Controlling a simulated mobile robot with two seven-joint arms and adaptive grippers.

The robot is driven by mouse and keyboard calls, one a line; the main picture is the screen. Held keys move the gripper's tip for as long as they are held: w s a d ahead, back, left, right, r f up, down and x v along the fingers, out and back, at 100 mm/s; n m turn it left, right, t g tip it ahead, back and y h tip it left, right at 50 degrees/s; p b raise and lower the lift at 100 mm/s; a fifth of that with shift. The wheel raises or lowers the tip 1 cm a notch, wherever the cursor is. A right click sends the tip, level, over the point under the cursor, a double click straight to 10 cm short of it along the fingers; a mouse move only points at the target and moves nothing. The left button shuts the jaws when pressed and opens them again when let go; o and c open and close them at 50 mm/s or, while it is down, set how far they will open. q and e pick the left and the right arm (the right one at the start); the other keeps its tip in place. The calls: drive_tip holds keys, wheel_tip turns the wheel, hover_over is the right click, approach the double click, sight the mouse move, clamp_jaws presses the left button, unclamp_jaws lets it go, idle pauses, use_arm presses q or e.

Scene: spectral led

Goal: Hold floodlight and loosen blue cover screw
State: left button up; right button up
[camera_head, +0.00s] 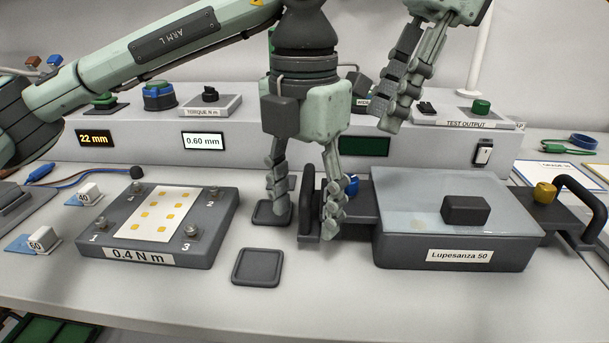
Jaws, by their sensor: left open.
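The floodlight (452,247) is a dark grey box labelled "Lupesanza 50" with a pale glassy top and a dark block on it. It lies on the bench at right centre, with a black handle (580,203) at its right end and a dark bracket at its left. The blue cover screw (351,185) shows at the left end, partly behind my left gripper's finger. My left gripper (305,215) points down, open, its fingers on either side of the left handle (307,195); contact is unclear. My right gripper (398,100) hangs above and behind the floodlight; its opening is unclear.
A yellow knob (544,192) sits at the floodlight's right end. A torque plate (150,253) labelled "0.4 N m" stands at left. A square dark pad (257,267) lies in front. An instrument console (140,140) spans the back. The front bench strip is clear.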

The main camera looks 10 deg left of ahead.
use_arm(q)
drive_tip(key=shift+f, duration=1.2)
clamp_jaws()
drive_tip(key=c, duration=0.7)
unclamp_jaws()
drive_tip(key=c, duration=0.4)
drive_tip(key=shift+c, duration=0.2)
